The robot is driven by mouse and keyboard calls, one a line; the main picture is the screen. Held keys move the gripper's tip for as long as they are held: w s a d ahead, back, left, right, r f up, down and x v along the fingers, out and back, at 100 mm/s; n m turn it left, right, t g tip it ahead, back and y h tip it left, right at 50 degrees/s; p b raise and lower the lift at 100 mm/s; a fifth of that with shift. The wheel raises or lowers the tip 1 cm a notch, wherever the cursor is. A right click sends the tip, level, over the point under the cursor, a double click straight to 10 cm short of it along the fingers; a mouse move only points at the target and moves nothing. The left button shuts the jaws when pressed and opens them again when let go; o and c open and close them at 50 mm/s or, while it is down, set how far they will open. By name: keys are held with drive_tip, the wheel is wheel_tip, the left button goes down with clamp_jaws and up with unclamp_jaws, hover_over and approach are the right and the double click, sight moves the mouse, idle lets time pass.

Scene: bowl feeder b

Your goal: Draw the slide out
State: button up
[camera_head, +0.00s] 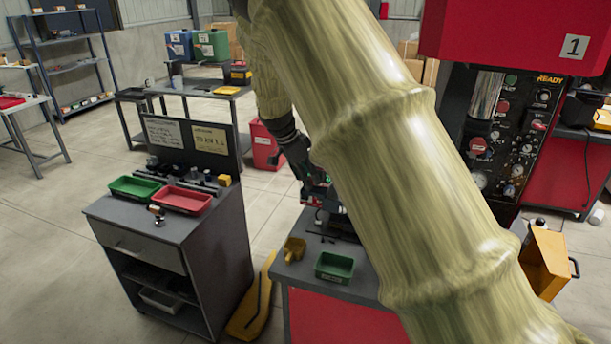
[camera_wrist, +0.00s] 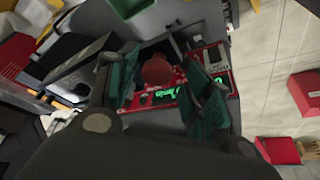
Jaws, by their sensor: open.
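My gripper (camera_wrist: 165,92) is open, with its two dark green fingers spread on either side of a dull red round knob (camera_wrist: 157,70). I cannot tell whether either finger touches the knob. Behind the knob is a red panel (camera_wrist: 215,62) with green lit characters. I cannot make out the slide for certain; the knob may belong to it. In the head view my gripper (camera_head: 308,178) points down over the back of a red-sided bench (camera_head: 335,315), beside a small red device (camera_head: 318,194). My arm hides much of that bench.
A green tray (camera_head: 333,267) and a yellow scoop (camera_head: 294,249) are on the bench near my gripper. A grey cabinet (camera_head: 150,245) with green and red trays stands left. A red machine (camera_head: 515,35) with a control panel stands right.

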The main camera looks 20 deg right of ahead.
drive_tip(key=v, duration=1.2)
drive_tip(key=shift+a, duration=0.1)
drive_tip(key=s+f+n+y+b, duration=0.1)
drive_tip(key=s+f+n, duration=0.3)
drive_tip(key=f, duration=1)
drive_tip(key=s+f+n+b, duration=0.1)
drive_tip(key=s+f+n, duration=0.1)
drive_tip(key=s+f, duration=0.8)
drive_tip(key=s+f+n+y, duration=0.1)
drive_tip(key=s+f+n, duration=0.1)
drive_tip(key=f, duration=1.5)
drive_tip(key=s+a+f+n+y+b, duration=0.1)
drive_tip(key=s+a+f+n, duration=0.15)
drive_tip(key=s+f, duration=0.6)
drive_tip(key=s+a+f+n+y+b, duration=0.1)
drive_tip(key=s+f+n, duration=0.3)
drive_tip(key=s, duration=0.7)
drive_tip(key=s+a+f+n, duration=0.1)
drive_tip(key=s+f, duration=0.1)
drive_tip(key=s, duration=0.6)
drive_tip(key=s+a+f+n, duration=0.1)
drive_tip(key=s+f, duration=0.1)
drive_tip(key=s, duration=0.6)
drive_tip(key=shift+a+b, duration=0.3)
drive_tip(key=shift+b, duration=0.15)
